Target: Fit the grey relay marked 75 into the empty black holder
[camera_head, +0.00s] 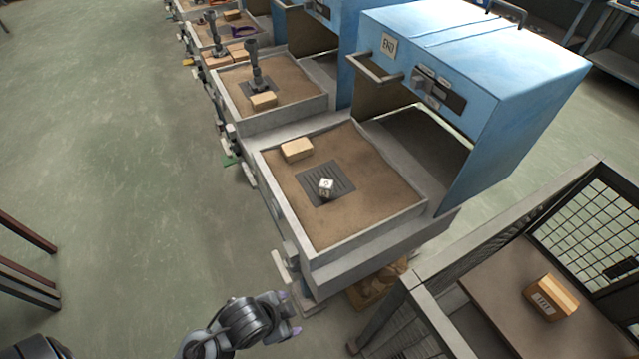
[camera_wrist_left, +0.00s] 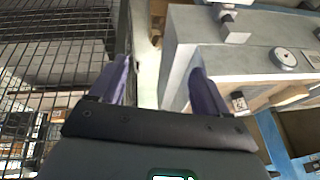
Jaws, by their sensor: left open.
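The mark is too small to read, so I cannot tell if this is the relay marked 75. The cube also seems to show in the left wrist view (camera_wrist_left: 239,101). I cannot make out a black holder for certain. My left gripper (camera_head: 290,313) is low in front of the nearest machine, apart from the tray. Its two purple fingers stand wide apart with nothing between them in the left wrist view (camera_wrist_left: 158,70). My right gripper is not in view.
The nearest tray (camera_head: 385,232) has a raised grey rim and holds a tan block (camera_head: 297,149). A blue hood (camera_head: 480,90) with a handle stands behind it. A mesh cage (camera_head: 590,232) with a labelled box (camera_head: 550,297) is at the right. Open floor lies left.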

